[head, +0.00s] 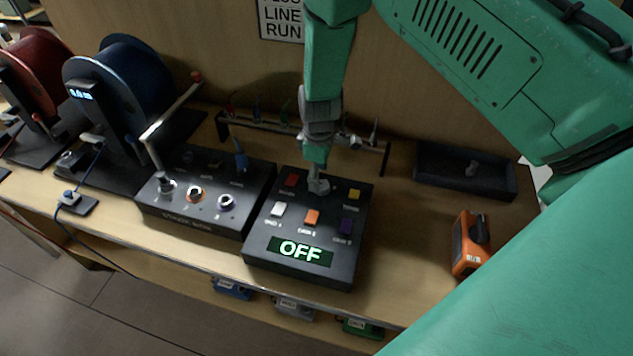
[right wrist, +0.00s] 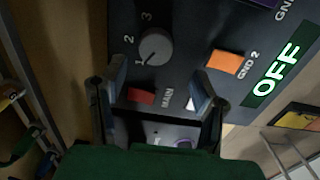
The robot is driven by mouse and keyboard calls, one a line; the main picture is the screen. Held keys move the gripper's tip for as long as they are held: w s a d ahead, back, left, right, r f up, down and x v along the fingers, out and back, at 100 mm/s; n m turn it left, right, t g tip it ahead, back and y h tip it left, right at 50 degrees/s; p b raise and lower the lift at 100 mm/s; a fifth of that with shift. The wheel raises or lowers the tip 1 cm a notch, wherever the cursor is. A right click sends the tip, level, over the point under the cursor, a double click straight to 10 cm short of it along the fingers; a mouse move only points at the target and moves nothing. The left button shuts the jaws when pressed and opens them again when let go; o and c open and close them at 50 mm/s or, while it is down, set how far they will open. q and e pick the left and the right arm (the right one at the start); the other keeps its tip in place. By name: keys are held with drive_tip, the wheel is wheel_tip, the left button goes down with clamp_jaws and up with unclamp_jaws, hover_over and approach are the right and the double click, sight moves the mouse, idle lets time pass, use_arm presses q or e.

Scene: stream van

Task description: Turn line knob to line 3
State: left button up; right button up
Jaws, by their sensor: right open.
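The grey round line knob (right wrist: 155,48) sits on the black control box (head: 350,225), with the marks 1, 2 and 3 beside it. Its dark pointer line appears to face mark 1. In the head view the knob (head: 319,186) shows just under my right gripper (head: 317,160). In the right wrist view my right gripper (right wrist: 155,85) is open, its fingers apart and pointing toward the knob, with nothing between the tips. Whether a fingertip touches the box cannot be told. The box display (head: 300,251) reads OFF. My left gripper is out of view.
Coloured buttons, such as the orange one (head: 311,217), surround the knob. A second black box (head: 200,215) with knobs stands to the left. A rack (head: 375,148) stands behind; an orange meter (head: 469,245) and a black tray (head: 465,175) are at right.

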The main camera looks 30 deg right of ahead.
sight(324, 185)
drive_tip(key=f, duration=0.1)
drive_tip(key=d+f, duration=0.2)
drive_tip(key=f, duration=0.1)
drive_tip(key=shift+s+d+f, duration=0.1)
drive_tip(key=shift+d, duration=0.05)
drive_tip(key=shift+d+f, duration=0.15)
drive_tip(key=shift+f, duration=0.15)
drive_tip(key=shift+a, duration=0.45)
drive_tip(key=shift+a+r, duration=0.25)
drive_tip(key=shift+a, duration=0.45)
drive_tip(key=shift+c, duration=0.8)
drive_tip(key=shift+a, duration=0.15)
drive_tip(key=c, duration=0.7)
drive_tip(key=shift+c, duration=1.4)
drive_tip(key=shift+s+d+f, duration=0.2)
drive_tip(key=shift+s+d, duration=0.05)
drive_tip(key=shift+d, duration=0.5)
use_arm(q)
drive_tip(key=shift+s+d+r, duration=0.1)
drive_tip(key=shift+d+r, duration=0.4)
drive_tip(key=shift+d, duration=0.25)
